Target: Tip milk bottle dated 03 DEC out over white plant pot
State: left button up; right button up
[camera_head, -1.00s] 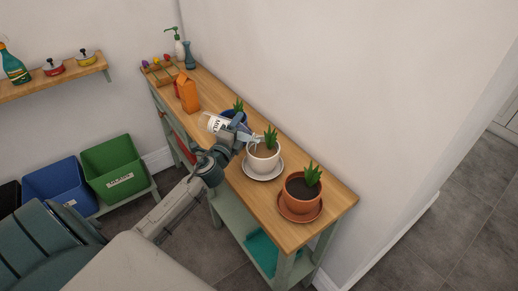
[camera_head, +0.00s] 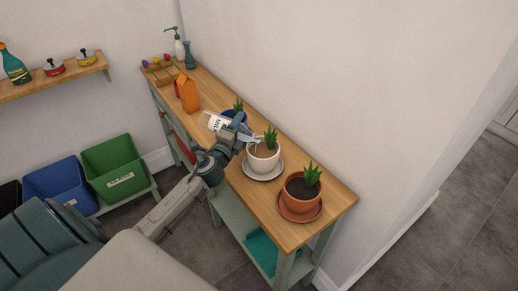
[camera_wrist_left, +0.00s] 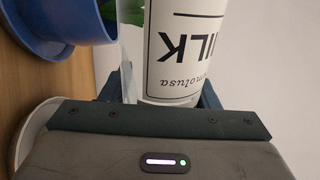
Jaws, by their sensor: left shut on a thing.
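My left gripper (camera_head: 238,133) is shut on the milk bottle (camera_head: 217,123), a clear bottle with a white label. The bottle is tilted, its neck end toward the white plant pot (camera_head: 263,158), which stands on a white saucer (camera_head: 262,176) and holds soil and a green plant. In the left wrist view the bottle (camera_wrist_left: 180,60) shows its "MILK" label upside down. The date cannot be read, and I cannot tell whether anything pours. The rim of the white pot (camera_wrist_left: 32,137) shows at the left there. My right gripper is not in view.
A blue pot (camera_head: 229,117) with a plant stands just behind the bottle; it also shows in the left wrist view (camera_wrist_left: 85,22). A terracotta pot (camera_head: 301,202) stands at the table's near end. An orange carton (camera_head: 187,95) stands farther back. A wall runs along the right.

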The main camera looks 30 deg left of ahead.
pick_arm(q)
jog(key=shift+r, duration=0.2)
dwell(0.4)
jog(key=shift+d+r+m+p, duration=0.2)
jog(key=shift+r+m+p, duration=0.2)
jog(key=shift+m+p, duration=0.45)
dwell(0.6)
